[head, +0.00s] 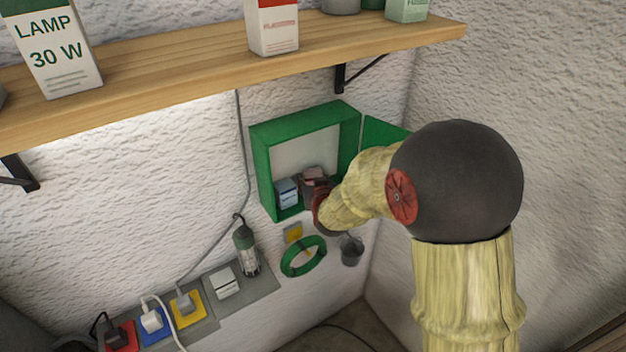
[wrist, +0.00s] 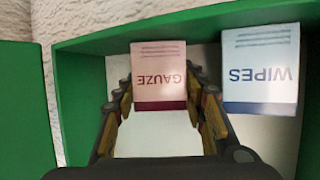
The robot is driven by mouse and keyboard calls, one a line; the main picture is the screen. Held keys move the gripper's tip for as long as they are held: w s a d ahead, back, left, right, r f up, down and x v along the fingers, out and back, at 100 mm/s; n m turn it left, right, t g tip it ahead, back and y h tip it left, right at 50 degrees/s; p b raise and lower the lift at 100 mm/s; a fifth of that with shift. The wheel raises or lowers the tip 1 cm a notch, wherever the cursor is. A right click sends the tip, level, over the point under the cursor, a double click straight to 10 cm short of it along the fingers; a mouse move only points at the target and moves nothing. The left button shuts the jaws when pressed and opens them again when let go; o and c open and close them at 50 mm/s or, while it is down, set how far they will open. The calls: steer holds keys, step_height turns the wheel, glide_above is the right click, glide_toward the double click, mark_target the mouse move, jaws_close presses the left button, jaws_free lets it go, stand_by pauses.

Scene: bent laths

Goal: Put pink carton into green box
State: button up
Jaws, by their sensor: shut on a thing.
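The green box (head: 304,122) is an open wall cabinet with its door (head: 384,139) swung out to the right. It also shows in the wrist view (wrist: 78,105), with the door at the left. The pink carton (wrist: 159,76), labelled GAUZE, appears upside down there between the fingers of my gripper (wrist: 161,92). My gripper is shut on it. In the head view the pink carton (head: 313,173) shows inside the box opening, partly hidden by my gripper and wrist. I cannot tell whether its base touches the box floor.
A white and blue WIPES carton (wrist: 260,68) stands in the box beside the pink carton; it is at the left in the head view (head: 287,193). A wooden shelf (head: 190,62) with cartons runs above. A lamp (head: 246,250), green coil (head: 303,257) and sockets are below.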

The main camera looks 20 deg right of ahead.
steer(key=o, duration=0.7)
steer(key=shift+f, duration=0.2)
steer(key=shift+o, duration=0.9)
steer(key=shift+r, duration=0.1)
steer(key=shift+r, duration=0.15)
steer(key=s+a+r+g+y, duration=0.1)
steer(key=s+r, duration=0.2)
steer(key=s, duration=0.5)
steer(key=s+a+r+n+g, duration=0.1)
steer(key=s+r+g, duration=0.15)
steer(key=s, duration=0.55)
steer(key=s+a+r+y, duration=0.1)
steer(key=s+r, duration=0.3)
steer(key=s, duration=0.4)
steer(key=s+d+r+g, duration=0.1)
steer(key=s+d+g, duration=0.2)
steer(key=s, duration=1.4)
steer(key=shift+g+h, duration=0.4)
steer(key=shift+g, duration=0.25)
